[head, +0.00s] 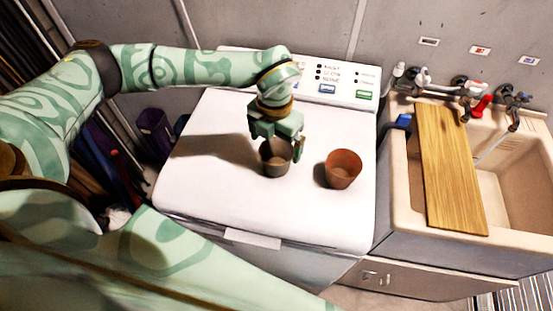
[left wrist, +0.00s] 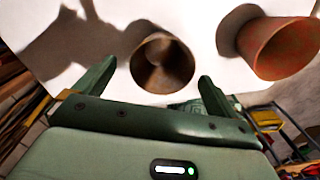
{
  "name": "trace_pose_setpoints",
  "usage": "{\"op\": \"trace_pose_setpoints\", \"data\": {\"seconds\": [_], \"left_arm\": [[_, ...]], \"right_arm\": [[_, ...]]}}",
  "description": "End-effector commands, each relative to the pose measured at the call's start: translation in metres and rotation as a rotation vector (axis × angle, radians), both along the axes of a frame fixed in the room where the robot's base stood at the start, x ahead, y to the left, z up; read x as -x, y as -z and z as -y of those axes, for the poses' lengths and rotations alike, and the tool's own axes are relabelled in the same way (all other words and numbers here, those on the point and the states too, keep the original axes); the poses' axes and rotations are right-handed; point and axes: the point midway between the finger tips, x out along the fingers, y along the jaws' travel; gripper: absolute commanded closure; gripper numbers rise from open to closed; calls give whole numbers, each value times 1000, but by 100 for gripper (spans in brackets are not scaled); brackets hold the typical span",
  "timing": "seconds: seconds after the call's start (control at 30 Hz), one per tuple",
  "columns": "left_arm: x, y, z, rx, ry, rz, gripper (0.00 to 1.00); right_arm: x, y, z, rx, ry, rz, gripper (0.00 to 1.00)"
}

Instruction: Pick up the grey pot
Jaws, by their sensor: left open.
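The grey pot (head: 275,160) stands upright on the white washing machine top (head: 215,195), looking grey-brown. A terracotta pot (head: 343,169) stands to its right, apart from it. My left gripper (head: 275,145) is open and points down at the grey pot, with its fingers around or just above the rim; the exact height is hard to tell. In the left wrist view the grey pot (left wrist: 162,64) lies between and beyond the two open fingers (left wrist: 155,82), and the terracotta pot (left wrist: 280,47) is off to the right. My right gripper does not show.
The machine's control panel (head: 340,82) rises at the back. A sink (head: 400,170) with a wooden board (head: 450,170) across it and several taps stands at the right. The front and left of the machine top are clear. Dark items stand on the floor at the left.

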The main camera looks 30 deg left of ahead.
Motion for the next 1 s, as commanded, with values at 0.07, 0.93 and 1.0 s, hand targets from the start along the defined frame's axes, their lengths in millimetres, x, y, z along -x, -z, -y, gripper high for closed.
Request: {"op": "trace_pose_setpoints", "data": {"seconds": [0.07, 0.93, 1.0], "left_arm": [[0, 5, 0, 0, 0, -1, 4], [0, 54, 3, 2, 1, 1, 51], [0, 54, 3, 2, 1, 1, 51]], "right_arm": [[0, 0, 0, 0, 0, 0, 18], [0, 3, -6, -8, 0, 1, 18], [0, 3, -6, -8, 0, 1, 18]]}}
